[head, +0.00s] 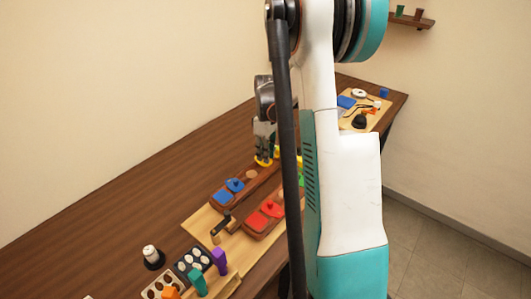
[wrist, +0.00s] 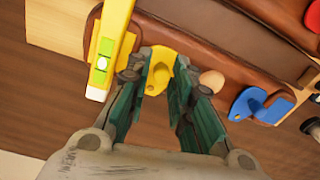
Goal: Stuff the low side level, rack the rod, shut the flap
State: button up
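My gripper (wrist: 163,72) points down at the saddle in the wrist view. Its green-lined fingers stand apart on either side of a yellow piece (wrist: 160,66) with a raised middle; I cannot tell whether they touch it. In the head view my gripper (head: 264,150) is over the saddle's far end, above the yellow piece (head: 262,162). My arm hides part of the saddle. A black rod-like handle (head: 222,222) shows at the near end. I cannot make out which piece is the flap.
A blue piece (wrist: 248,106) and a tan round (wrist: 212,81) lie right of my gripper. Blue (head: 222,196) and red (head: 257,220) pieces sit nearer. Trays, pegs and a black-based white item (head: 152,257) stand in front. The table's left side (head: 120,205) is clear.

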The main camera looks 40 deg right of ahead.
dwell(0.3)
jog(key=r, duration=1.2)
jog(key=shift+w+d, duration=0.1)
jog(key=shift+d, duration=0.15)
